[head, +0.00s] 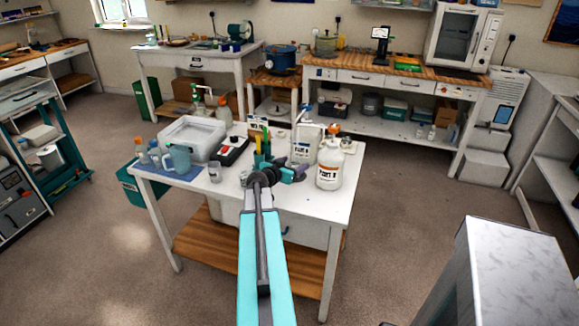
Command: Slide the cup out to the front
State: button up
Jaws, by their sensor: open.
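My gripper (262,150) is over the white worktable (325,205), on the far side of my wrist, seen small and from behind. Its jaws look apart, and I see nothing held between them. A small clear cup (215,173) stands upright near the table's front edge, left of my wrist and apart from it. A larger translucent blue jug (177,160) stands further left on a blue mat (150,168). My arm and wrist hide part of the table middle, so I cannot tell what stands directly behind them.
A white tub (192,137) and a red-and-black device (231,150) stand behind the cup. The table's front right corner is clear.

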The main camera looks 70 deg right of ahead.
aim_at(299, 161)
jog(key=shift+p+x, duration=0.95)
jog(key=shift+x, duration=2.1)
jog(key=c, duration=1.1)
